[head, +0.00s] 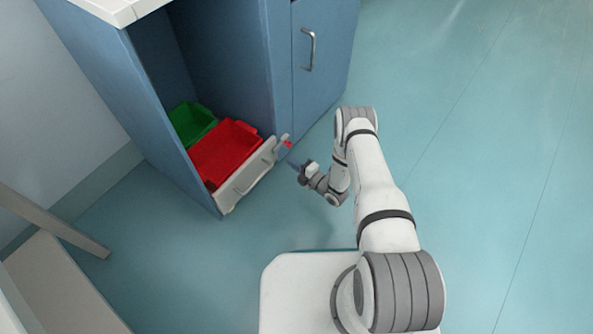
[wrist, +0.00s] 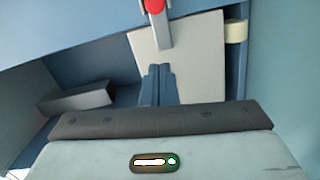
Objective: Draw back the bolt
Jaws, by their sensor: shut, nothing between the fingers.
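The bolt (head: 284,144) is a small grey metal piece with a red knob. It sits at the right end of the low white front panel (head: 247,180) of the blue cabinet. In the wrist view the bolt (wrist: 161,30) runs down from its red knob (wrist: 155,6) at the top edge, over a pale plate (wrist: 198,62). My gripper (head: 292,162) is just in front of and below the knob, on the floor side. Its two blue fingers (wrist: 158,68) are shut and empty, pointing at the lower end of the bolt. I cannot tell whether they touch it.
A red bin (head: 226,150) and a green bin (head: 190,123) sit behind the white panel in the open cabinet (head: 212,62). A closed door with a metal handle (head: 308,50) is at the right. A grey slanted leg (head: 55,222) stands at left. Floor at the right is clear.

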